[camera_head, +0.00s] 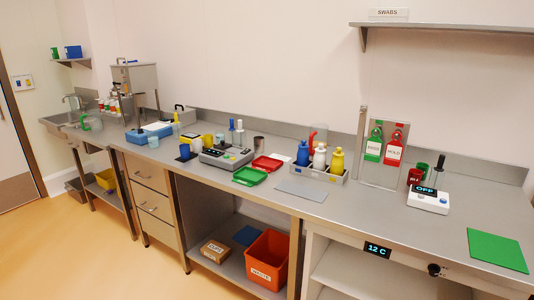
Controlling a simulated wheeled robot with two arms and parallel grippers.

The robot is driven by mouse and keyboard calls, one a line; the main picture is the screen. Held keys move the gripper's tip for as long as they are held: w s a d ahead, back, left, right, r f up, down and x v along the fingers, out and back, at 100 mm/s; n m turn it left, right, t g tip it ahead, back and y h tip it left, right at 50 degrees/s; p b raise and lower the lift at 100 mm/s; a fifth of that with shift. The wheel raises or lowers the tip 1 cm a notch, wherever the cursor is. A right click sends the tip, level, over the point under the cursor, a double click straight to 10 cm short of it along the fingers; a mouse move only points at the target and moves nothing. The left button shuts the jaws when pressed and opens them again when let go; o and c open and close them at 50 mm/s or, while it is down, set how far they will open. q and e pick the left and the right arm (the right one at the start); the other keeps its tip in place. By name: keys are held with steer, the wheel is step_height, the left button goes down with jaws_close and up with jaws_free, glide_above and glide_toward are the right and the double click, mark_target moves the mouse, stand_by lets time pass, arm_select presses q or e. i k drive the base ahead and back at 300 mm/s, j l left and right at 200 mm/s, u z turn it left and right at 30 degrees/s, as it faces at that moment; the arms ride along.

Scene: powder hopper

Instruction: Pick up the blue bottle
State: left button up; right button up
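The blue bottle (303,153) stands upright in a grey rack (325,176) near the middle of the bench, in the head view. It is at the left end of a row, beside a white bottle (320,156) and a yellow bottle (337,160). Its lower part is hidden by the front wall of the rack. Neither of my grippers shows in this view.
The long grey bench (375,222) bears a red tray (267,163), a green tray (250,176) and a grey scale-like device (226,157) left of the rack. A holder with green and red tags (373,145) stands right of it. The bench front right of the rack is clear.

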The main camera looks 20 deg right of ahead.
mark_target(303, 156)
steer(key=i+z, duration=0.15)
steer(key=i, duration=0.3)
steer(key=i+j+z, duration=0.1)
steer(key=i, duration=0.3)
steer(key=i+j+z, duration=0.15)
steer(key=i, duration=0.3)
steer(key=i+j+z, duration=0.1)
steer(key=i, duration=0.35)
steer(key=j, duration=0.1)
